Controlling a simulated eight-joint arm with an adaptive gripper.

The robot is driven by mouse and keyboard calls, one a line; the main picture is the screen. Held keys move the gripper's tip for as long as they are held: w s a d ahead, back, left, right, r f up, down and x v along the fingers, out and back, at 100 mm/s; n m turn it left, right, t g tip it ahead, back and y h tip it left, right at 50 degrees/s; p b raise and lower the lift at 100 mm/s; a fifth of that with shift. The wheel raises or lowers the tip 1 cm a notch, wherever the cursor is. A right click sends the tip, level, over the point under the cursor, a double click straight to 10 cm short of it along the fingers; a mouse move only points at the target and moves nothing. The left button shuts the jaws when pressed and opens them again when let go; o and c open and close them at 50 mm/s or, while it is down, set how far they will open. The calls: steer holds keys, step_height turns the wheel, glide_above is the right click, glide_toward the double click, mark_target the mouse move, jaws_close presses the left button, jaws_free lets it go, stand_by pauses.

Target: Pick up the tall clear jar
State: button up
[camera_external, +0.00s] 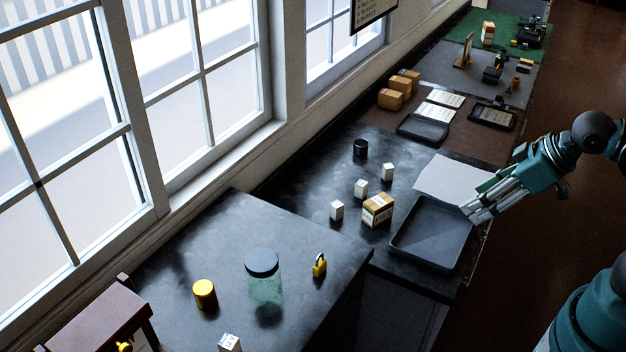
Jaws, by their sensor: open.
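The tall clear jar (265,290) stands upright on the near dark counter, with a dark lid (262,262) on top. Its see-through body looks faintly green. My gripper (466,212) is open and empty at the right, over the right edge of the dark tray (400,251). It is well to the right of the jar and farther back, with the padlock and tray between them. Whether the fingers touch the tray cannot be told.
A yellow can (204,293) stands left of the jar, a yellow padlock (319,265) right, and a white box (229,343) in front. A carton (377,209), small white boxes (361,188) and a black cup (360,148) stand behind. A brown chair (95,320) is at lower left.

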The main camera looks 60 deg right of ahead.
steer(key=shift+r, duration=2.5)
steer(key=w+a+m+t+h+b, duration=0.1)
steer(key=w+a+t+h+b, duration=0.2)
steer(key=w, duration=1.2)
steer(key=w+a+t+b, duration=0.5)
steer(key=w+a, duration=1)
steer(key=a, duration=0.4)
steer(key=w+a+t+b, duration=0.2)
steer(key=a, duration=1)
glide_toward(252, 255)
steer(key=shift+w+d+f+t+y, duration=0.3)
steer(key=shift+w+d+f+y, duration=0.1)
steer(key=shift+d+f, duration=0.25)
steer(key=shift+w+d, duration=0.15)
steer(key=shift+w, duration=1.55)
steer(key=shift+w+d, duration=0.15)
steer(key=shift+w, duration=1.5)
